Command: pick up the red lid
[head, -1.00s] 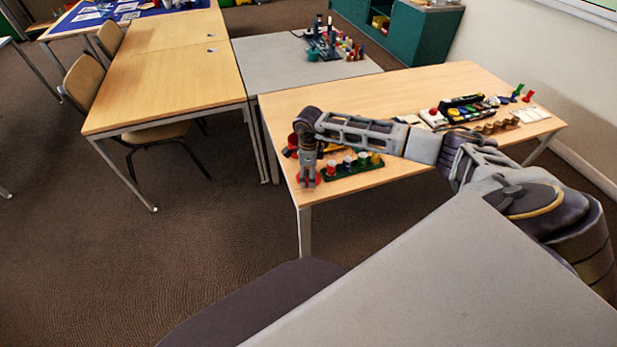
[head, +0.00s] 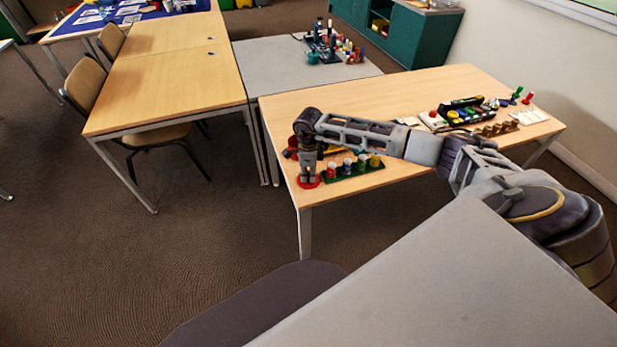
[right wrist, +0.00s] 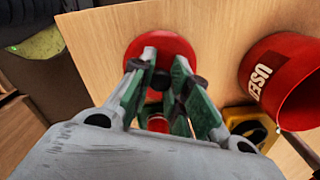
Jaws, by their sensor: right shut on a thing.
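The red lid (head: 307,184) is a flat round disc at the near left corner of the wooden table (head: 300,110). In the right wrist view the red lid (right wrist: 135,50) lies under my fingertips, with a dark knob (right wrist: 160,79) at its middle. My right gripper (head: 308,178) points down over the lid. In the right wrist view its fingers (right wrist: 165,64) are shut on the lid, at the knob. The fingers hide part of the lid. I cannot tell any gap between lid and table. My left gripper is not in view.
A red container marked "USED" (right wrist: 285,65) lies close to the right of the lid in the right wrist view. A green rack (head: 350,178) with several small jars stands beside my gripper. The table's edge is very near. More coloured items stand farther right.

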